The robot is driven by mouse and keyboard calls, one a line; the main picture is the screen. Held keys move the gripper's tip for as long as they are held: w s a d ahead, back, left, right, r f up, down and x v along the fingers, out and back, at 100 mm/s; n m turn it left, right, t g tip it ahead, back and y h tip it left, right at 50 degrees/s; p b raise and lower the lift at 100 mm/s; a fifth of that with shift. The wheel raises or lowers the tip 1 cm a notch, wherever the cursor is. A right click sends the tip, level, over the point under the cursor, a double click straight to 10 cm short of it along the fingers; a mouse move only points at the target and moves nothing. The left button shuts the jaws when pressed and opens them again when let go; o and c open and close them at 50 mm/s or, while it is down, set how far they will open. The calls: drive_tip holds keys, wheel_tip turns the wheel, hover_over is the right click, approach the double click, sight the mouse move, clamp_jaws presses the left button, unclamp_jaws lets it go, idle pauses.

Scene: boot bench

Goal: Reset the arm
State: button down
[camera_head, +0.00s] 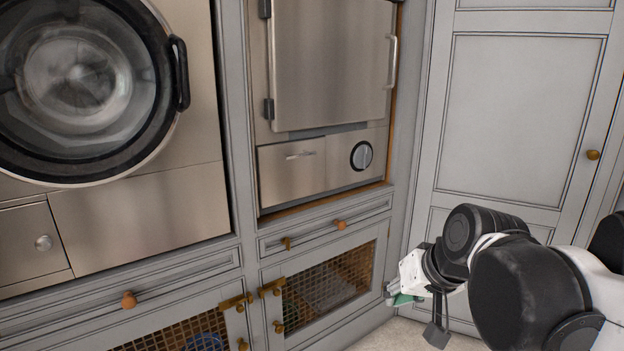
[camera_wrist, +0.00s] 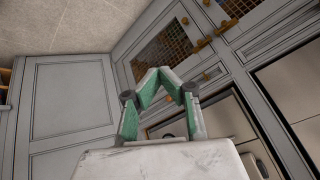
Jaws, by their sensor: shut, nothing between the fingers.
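My gripper (camera_head: 391,293) shows at the lower right of the head view, at the end of my black and white arm, in front of the grey cabinets. In the wrist view its green and grey fingers (camera_wrist: 158,71) come together at the tips. It is shut and empty, and seems clear of the cabinet fronts. Part of the gripper is hidden behind my wrist in the head view.
A front-loading washer (camera_head: 85,85) stands at the left. A steel appliance (camera_head: 330,65) sits in the middle cabinet above a mesh-fronted door (camera_head: 330,285). A tall grey door (camera_head: 515,120) closes the right side. Bare floor (camera_wrist: 65,28) shows in the wrist view.

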drive_tip(key=s+d+f+t+h, duration=0.1)
drive_tip(key=s+d+f, duration=0.1)
drive_tip(key=s, duration=0.4)
drive_tip(key=s+d+f+h, duration=0.1)
drive_tip(key=s+d+h, duration=0.15)
drive_tip(key=s, duration=0.35)
wheel_tip(320, 180, up, 15)
drive_tip(key=p, duration=1.4)
drive_tip(key=shift+w+d+y+p, duration=0.15)
drive_tip(key=shift+w+y+p, duration=0.05)
drive_tip(key=shift+y+p, duration=0.2)
drive_tip(key=shift+f, duration=0.1)
